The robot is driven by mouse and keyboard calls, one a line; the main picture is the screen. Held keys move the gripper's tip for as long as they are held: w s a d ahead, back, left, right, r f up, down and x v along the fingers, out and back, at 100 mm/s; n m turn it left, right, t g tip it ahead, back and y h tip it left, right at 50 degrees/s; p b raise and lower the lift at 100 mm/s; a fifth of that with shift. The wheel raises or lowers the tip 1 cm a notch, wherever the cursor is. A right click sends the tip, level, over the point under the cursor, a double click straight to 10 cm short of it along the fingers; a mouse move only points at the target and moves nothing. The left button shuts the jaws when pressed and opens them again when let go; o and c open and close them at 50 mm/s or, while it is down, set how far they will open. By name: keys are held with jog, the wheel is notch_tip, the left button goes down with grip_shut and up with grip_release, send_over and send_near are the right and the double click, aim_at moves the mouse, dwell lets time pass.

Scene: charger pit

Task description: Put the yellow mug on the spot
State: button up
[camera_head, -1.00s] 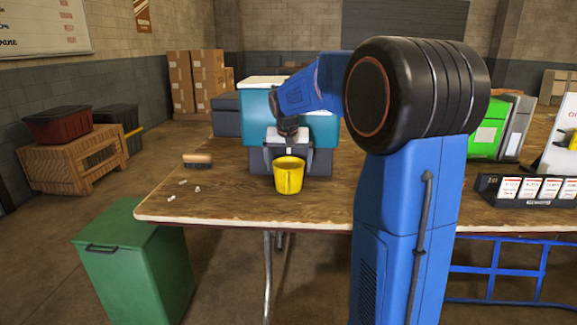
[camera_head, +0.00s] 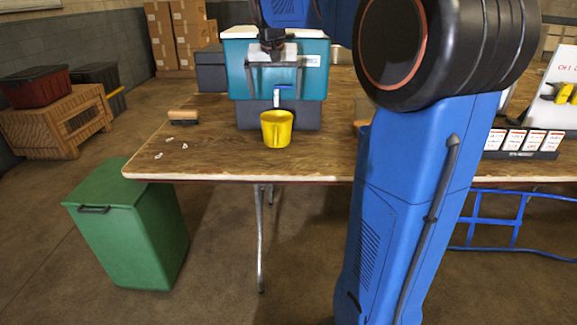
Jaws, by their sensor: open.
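The yellow mug (camera_head: 276,130) stands upright on the wooden table (camera_head: 210,160), near its front edge. It is in front of a teal water cooler (camera_head: 236,82) with a white tap and blue lever (camera_head: 282,92). My gripper (camera_head: 275,88) is open and empty, pointing down, with its fingers apart in front of the cooler, higher than the mug and clear of it. I cannot make out a marked spot on the visible tabletop. My arm hides part of the table to the right of the mug.
A brush (camera_head: 184,116) and several small white scraps (camera_head: 170,148) lie on the table's left. A green bin (camera_head: 130,225) stands on the floor by the left end. A card rack (camera_head: 520,143) stands at the right. The table left of the mug has free room.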

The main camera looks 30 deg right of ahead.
jog(key=s+a+f+n, duration=0.1)
jog(key=s+a+f, duration=0.1)
jog(key=s+a, duration=0.3)
jog(key=s+a+f+n+y, duration=0.1)
jog(key=s+a+f, duration=0.1)
jog(key=s, duration=0.6)
jog(key=s+a+f+n, duration=0.2)
jog(key=s+a, duration=0.2)
jog(key=s, duration=0.2)
jog(key=s+a+f+n+t+y, duration=0.1)
jog(key=s+a+f, duration=0.4)
jog(key=s+f, duration=0.8)
jog(key=s+n, duration=0.1)
jog(key=s, duration=0.2)
jog(key=shift+s+n+y, duration=0.3)
jog(key=shift+s+n, duration=0.1)
